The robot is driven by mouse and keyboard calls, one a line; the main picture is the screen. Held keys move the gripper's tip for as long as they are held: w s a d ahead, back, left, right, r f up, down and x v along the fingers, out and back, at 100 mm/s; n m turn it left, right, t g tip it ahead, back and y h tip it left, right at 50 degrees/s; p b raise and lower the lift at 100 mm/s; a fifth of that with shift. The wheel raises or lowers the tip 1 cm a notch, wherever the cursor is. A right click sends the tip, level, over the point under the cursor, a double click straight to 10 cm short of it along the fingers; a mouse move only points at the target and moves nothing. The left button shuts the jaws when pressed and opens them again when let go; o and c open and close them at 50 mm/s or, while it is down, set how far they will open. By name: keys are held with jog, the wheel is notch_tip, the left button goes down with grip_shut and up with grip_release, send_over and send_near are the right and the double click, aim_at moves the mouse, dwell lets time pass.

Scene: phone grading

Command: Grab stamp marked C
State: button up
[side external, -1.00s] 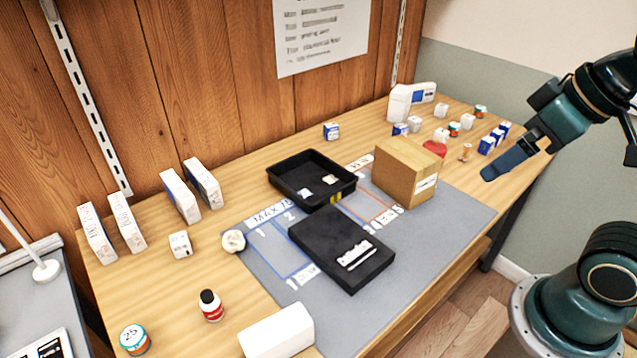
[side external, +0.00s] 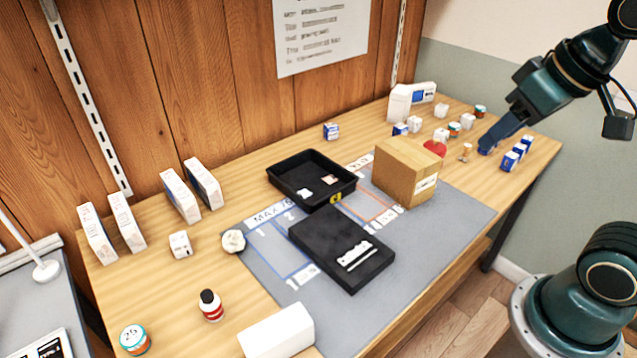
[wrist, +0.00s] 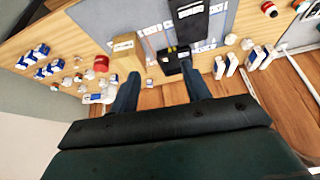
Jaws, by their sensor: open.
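More blue-and-white boxes (side external: 519,150) stand right of my gripper. A red round item (side external: 434,148) and a cardboard box (side external: 405,172) are to its left. A black tray (side external: 283,187) and a dark flat case (side external: 325,258) lie mid-table. The grey mat has free room at its right.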

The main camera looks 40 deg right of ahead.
jog(key=w+d+r+m+g, duration=0.1)
jog(key=w+d+r+m, duration=0.25)
jog(key=w+d, duration=0.5)
jog(key=m+g+h, duration=0.1)
jog(key=m+g, duration=0.3)
jog(key=m, duration=0.7)
send_over(468, 145)
jog(key=a, duration=0.2)
notch_tip(468, 145, down, 22)
jog(key=shift+s+d+f, duration=0.1)
jog(key=shift+d+f, duration=0.15)
jog(key=shift+f, duration=1.2)
jog(key=shift+w+d+f, duration=0.1)
jog(key=shift+d+f, duration=0.1)
jog(key=shift+f, duration=1.3)
jog(key=shift+s+d+f, duration=0.1)
jog(key=shift+d+f, duration=0.15)
jog(key=shift+f, duration=1.2)
jog(key=shift+f, duration=0.1)
jog(key=shift+d+f, duration=0.2)
jog(key=shift+f, duration=2.25)
jog(key=shift+c, duration=0.5)
grip_shut()
